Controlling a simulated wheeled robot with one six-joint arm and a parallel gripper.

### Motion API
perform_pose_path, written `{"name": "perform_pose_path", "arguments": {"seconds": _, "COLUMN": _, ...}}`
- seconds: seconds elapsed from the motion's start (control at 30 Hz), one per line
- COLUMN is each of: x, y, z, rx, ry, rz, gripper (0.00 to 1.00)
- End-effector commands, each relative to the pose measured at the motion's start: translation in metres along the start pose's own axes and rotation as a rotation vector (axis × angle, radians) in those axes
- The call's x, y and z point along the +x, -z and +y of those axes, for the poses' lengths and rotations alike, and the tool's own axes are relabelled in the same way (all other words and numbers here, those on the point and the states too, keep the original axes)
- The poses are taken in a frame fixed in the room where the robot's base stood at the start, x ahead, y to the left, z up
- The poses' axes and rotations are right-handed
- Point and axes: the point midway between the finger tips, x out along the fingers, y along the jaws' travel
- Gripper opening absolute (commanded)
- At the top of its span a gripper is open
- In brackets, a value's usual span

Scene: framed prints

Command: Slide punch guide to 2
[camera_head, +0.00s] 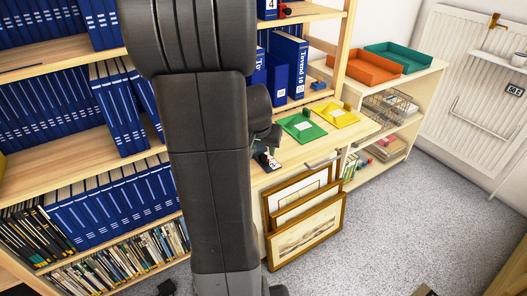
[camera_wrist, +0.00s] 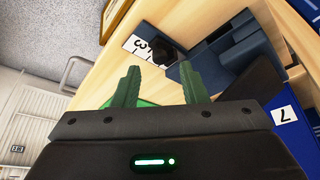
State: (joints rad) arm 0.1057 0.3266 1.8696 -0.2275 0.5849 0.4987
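A small dark device with a white label (camera_head: 268,161), which looks like the punch, sits on the wooden desk top just right of my arm in the head view. In the wrist view a white strip with a "3" (camera_wrist: 139,46) lies beside a black part (camera_wrist: 163,50) on the wood, beyond the fingertips. I cannot tell where the guide is set. My gripper (camera_wrist: 158,76) has two green fingers spread apart, with nothing seen held between them. In the head view my gripper is mostly hidden by my dark arm, close above the device.
Green (camera_head: 302,126) and yellow (camera_head: 338,114) trays lie on the desk right of the device. Blue binders (camera_head: 290,68) stand behind it. Framed prints (camera_head: 306,228) lean below the desk front. Orange (camera_head: 362,69) and teal (camera_head: 398,57) trays top the right shelf.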

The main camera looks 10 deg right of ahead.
Motion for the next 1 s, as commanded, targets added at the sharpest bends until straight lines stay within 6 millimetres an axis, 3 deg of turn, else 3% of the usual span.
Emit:
{"name": "perform_pose_path", "arguments": {"seconds": 0.2, "x": -0.051, "y": 0.002, "z": -0.001, "rx": 0.0, "ry": 0.003, "rz": 0.006, "gripper": 0.39}}
{"name": "perform_pose_path", "arguments": {"seconds": 0.5, "x": -0.097, "y": 0.001, "z": 0.0, "rx": 0.0, "ry": 0.001, "rz": 0.002, "gripper": 0.39}}
{"name": "perform_pose_path", "arguments": {"seconds": 1.0, "x": -0.103, "y": 0.0, "z": 0.0, "rx": 0.0, "ry": 0.0, "rz": 0.0, "gripper": 0.39}}
